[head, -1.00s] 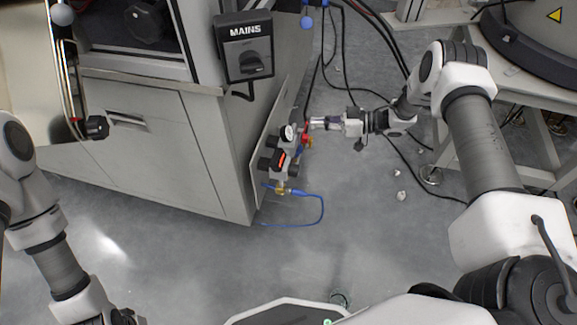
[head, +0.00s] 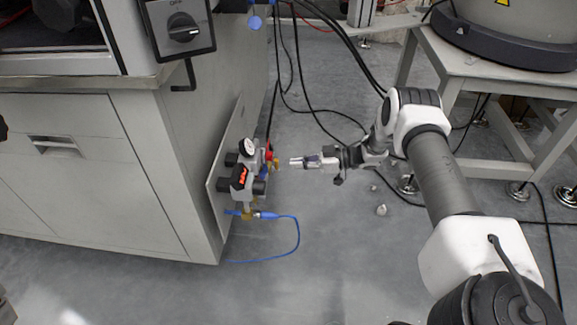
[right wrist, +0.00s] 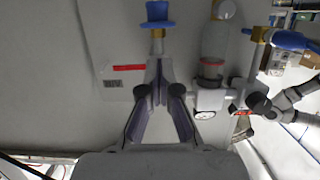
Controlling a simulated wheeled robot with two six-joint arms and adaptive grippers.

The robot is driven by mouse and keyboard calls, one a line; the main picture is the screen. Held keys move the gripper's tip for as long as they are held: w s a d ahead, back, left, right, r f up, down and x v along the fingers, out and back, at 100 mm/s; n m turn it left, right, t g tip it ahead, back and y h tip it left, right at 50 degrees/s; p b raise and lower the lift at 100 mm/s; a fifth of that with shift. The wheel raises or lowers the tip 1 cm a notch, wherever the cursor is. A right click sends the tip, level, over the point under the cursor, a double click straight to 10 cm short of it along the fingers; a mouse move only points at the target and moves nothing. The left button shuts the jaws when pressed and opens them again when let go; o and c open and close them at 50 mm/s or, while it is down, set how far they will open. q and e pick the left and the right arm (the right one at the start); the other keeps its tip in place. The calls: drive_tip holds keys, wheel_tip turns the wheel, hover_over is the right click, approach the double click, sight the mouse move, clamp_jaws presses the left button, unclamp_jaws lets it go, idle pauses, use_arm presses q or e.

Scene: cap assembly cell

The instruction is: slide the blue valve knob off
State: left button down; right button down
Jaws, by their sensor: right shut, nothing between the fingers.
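The blue valve knob (right wrist: 157,14) shows at the top of the right wrist view, on a brass stem (right wrist: 157,34). I cannot pick it out surely in the head view. My right gripper (head: 293,161) is shut and empty. In the head view it points left at the valve unit (head: 246,185), with a small gap between its tips and the unit's brass and red parts. In the right wrist view the fingers (right wrist: 158,68) meet below the knob in the picture, apart from it. My left gripper is out of view.
A gauge (head: 246,147) and a blue hose (head: 297,238) belong to the unit on the cabinet (head: 172,150) side. A switch box (head: 181,27) is above. Black cables run behind my right gripper. A bench (head: 470,68) stands right.

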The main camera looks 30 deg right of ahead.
drive_tip(key=b+x, duration=0.3)
drive_tip(key=x, duration=0.5)
drive_tip(key=shift+a+b, duration=0.2)
drive_tip(key=shift+b, duration=0.2)
drive_tip(key=shift+w+f, duration=0.1)
wheel_tip(320, 180, down, 3)
drive_tip(key=shift+r+b, duration=0.15)
drive_tip(key=shift+b, duration=0.4)
